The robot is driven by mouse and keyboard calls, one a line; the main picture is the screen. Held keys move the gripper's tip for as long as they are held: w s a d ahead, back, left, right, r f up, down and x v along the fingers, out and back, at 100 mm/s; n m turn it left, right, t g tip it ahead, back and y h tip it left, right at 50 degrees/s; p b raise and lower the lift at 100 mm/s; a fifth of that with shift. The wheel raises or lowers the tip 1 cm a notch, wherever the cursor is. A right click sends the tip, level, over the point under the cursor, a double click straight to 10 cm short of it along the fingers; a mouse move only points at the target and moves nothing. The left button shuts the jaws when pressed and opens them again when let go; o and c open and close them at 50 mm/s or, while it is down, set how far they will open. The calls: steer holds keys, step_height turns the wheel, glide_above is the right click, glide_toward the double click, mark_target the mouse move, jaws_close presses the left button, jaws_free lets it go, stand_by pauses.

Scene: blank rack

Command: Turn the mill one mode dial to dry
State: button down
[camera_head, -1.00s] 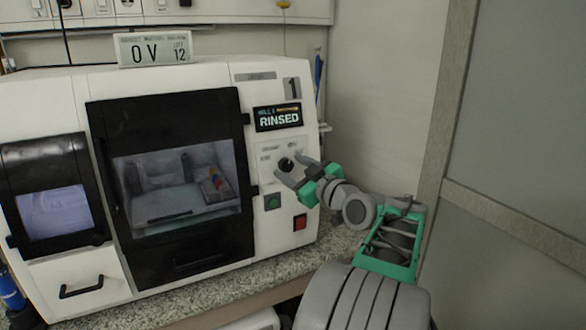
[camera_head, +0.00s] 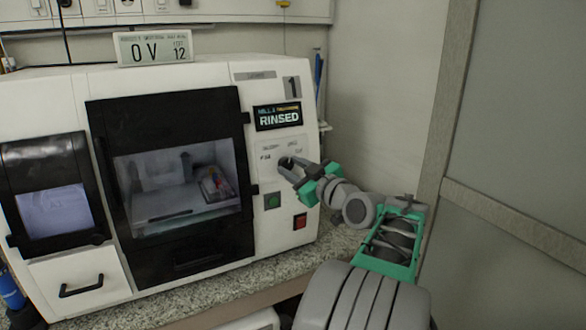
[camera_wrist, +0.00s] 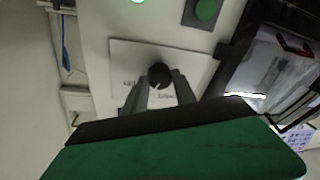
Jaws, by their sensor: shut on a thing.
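The mill (camera_head: 220,72) is a white machine marked 1, and its display (camera_head: 278,116) reads "RINSED". Its mode dial (camera_wrist: 160,75) is a round black knob with a pale pointer mark on a white plate, below the display. My gripper (camera_head: 285,168) is at the dial, with its fingers closed around it. In the wrist view the two grey fingers (camera_wrist: 159,82) sit on either side of the knob. The dial is mostly hidden by the fingers in the head view. The small labels around it are too blurred to read.
A green button (camera_head: 272,201) and a red switch (camera_head: 300,221) sit below the dial. A dark-framed window door (camera_head: 245,150) is to the left. The granite counter (camera_head: 330,243) runs beneath. A grey panel (camera_head: 520,110) stands to the right.

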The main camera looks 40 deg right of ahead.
steer(key=m+h+b, duration=0.1)
steer(key=m+b, duration=0.1)
steer(key=m, duration=0.1)
steer(key=shift+a+f, duration=0.1)
steer(key=shift+f, duration=0.05)
steer(key=m+h, duration=0.1)
steer(key=m, duration=0.5)
steer(key=shift+m+h, duration=0.3)
stand_by(0.3)
steer(key=c, duration=1)
jaws_free()
